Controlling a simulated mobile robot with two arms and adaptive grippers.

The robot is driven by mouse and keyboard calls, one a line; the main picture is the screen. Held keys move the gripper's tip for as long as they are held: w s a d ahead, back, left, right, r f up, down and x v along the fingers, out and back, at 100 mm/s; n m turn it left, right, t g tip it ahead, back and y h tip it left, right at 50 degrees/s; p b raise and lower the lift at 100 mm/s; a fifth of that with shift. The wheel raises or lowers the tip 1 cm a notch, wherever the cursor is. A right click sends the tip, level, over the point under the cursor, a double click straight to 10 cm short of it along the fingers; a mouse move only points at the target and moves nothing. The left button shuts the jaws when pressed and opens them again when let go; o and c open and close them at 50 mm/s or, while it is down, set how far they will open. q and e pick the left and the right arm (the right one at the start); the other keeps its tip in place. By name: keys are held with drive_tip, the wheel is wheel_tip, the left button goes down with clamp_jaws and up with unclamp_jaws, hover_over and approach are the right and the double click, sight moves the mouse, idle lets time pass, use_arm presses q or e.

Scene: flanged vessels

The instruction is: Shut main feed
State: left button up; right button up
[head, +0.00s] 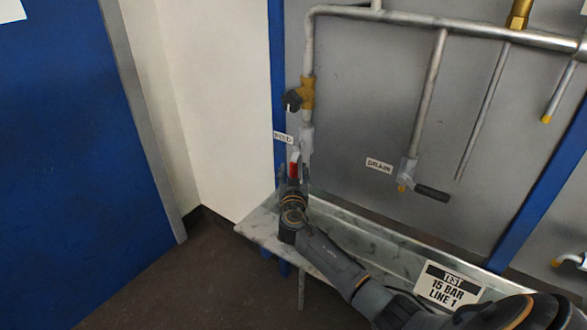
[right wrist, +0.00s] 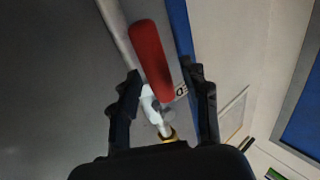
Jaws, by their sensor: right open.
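The feed valve has a red lever (head: 293,164) and a pale body (head: 306,138) on the left vertical pipe, beside a label that appears to read FEED (head: 283,137). My right gripper (head: 293,182) is at the lever, covering part of it in the head view. In the right wrist view the red lever (right wrist: 152,60) runs up from between the open fingers of my right gripper (right wrist: 162,75). The pale valve body (right wrist: 149,106) shows behind it. I cannot tell whether a finger touches the lever. My left gripper is not in view.
A brass valve with a black knob (head: 292,100) sits above on the same pipe. A DRAIN valve with a black handle (head: 432,193) is to the right. A metal trough (head: 385,245) with a TEST 15 BAR LINE 1 sign (head: 449,286) runs below.

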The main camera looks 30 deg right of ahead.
drive_tip(key=shift+w+d, duration=0.25)
drive_tip(key=shift+w, duration=0.1)
clamp_jaws()
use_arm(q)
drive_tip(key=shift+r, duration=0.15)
use_arm(e)
drive_tip(key=shift+d, duration=0.1)
